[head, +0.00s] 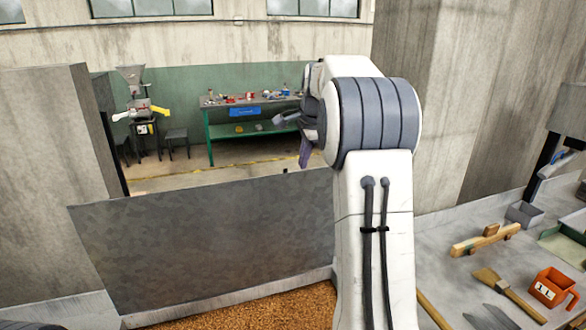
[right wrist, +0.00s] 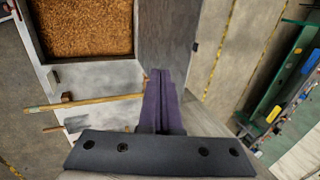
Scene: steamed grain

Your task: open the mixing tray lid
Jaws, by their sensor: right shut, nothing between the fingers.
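The mixing tray lid (head: 200,240), a dark grey metal sheet, stands raised along the far side of the mixing tray (head: 235,299). Brown grain (head: 255,313) lies uncovered in the tray. In the right wrist view the grain (right wrist: 88,25) shows at top left, with the grey lid (right wrist: 167,45) beside it. My right gripper (head: 305,150) is beyond and above the lid's top edge in the head view, partly hidden by my own arm. In the right wrist view its dark fingers (right wrist: 160,85) are together and hold nothing. My left gripper is out of view.
At right, a worktop bears a wooden tool (head: 485,240), a brush (head: 505,292) and an orange container (head: 555,287). A green workbench (head: 225,133) and a machine with a hopper (head: 140,100) stand far back. Concrete walls flank the opening.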

